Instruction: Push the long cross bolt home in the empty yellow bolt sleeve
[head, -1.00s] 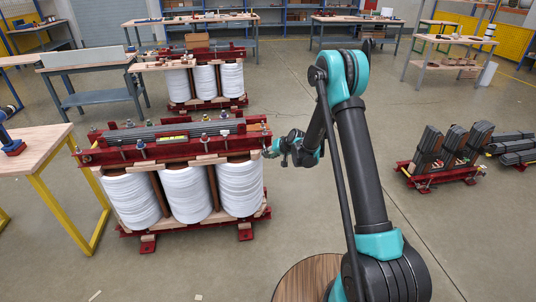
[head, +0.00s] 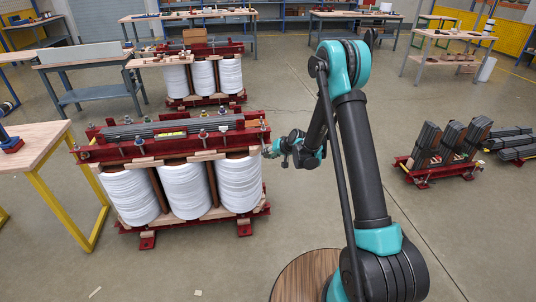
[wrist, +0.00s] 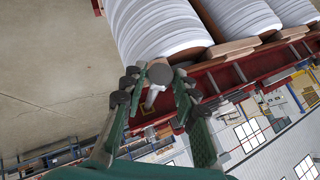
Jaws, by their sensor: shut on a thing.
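My gripper (head: 272,150) is at the right end of the upper red clamp beam (head: 170,146) of the near core. In the wrist view its fingers (wrist: 155,86) are closed on a grey bolt (wrist: 160,72), whose round head shows between the fingertips. A pale shank (wrist: 151,98) shows below the head, towards the red beam (wrist: 225,78). A small yellowish patch (wrist: 148,131) shows on the beam beyond the shank; I cannot tell if it is the sleeve. How deep the bolt sits is hidden.
White coils (head: 184,191) stand under the beam, close beside the fingers in the wrist view. A wooden table with yellow legs (head: 38,150) stands left. A second core (head: 202,75) is behind.

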